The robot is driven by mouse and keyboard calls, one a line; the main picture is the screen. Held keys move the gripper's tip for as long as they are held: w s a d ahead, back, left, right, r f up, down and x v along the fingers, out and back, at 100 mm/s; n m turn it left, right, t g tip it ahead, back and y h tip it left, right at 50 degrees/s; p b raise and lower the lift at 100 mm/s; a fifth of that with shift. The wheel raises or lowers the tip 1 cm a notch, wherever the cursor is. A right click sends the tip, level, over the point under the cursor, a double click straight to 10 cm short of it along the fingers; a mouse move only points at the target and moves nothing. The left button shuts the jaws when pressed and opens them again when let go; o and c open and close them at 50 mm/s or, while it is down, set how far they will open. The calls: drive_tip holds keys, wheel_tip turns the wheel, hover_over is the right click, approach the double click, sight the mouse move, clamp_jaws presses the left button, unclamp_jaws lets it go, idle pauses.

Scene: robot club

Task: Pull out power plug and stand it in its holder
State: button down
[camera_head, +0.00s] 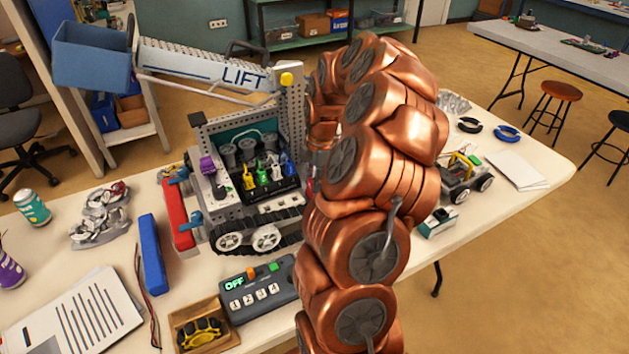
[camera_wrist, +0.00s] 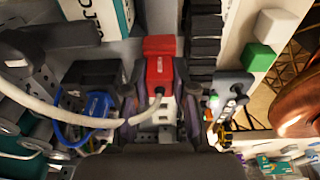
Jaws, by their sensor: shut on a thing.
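The red plug (camera_wrist: 160,72) is in the middle of the wrist view, between the dark fingers of my gripper (camera_wrist: 160,98), which is shut on it. A pale cable runs from it to the left. I cannot tell whether the plug is seated in a socket. A blue plug (camera_wrist: 97,105) with a blue cable sits to its left in the wrist view. In the head view, my copper arm hides most of the gripper at the right side of the tracked lift robot (camera_head: 255,180). Green, yellow and blue plugs (camera_head: 285,163) stand in a row on it. I cannot make out which part is the holder.
A control box (camera_head: 258,285) reading OFF stands in front of the lift robot. A red bar (camera_head: 178,213) and a blue bar (camera_head: 152,253) lie to its left. A small wheeled vehicle (camera_head: 463,178) is right of my arm.

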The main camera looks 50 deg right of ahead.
drive_tip(key=c, duration=0.9)
unclamp_jaws()
drive_tip(key=shift+o, duration=0.2)
drive_tip(key=shift+r+p, duration=0.55)
drive_tip(key=shift+r, duration=2.9)
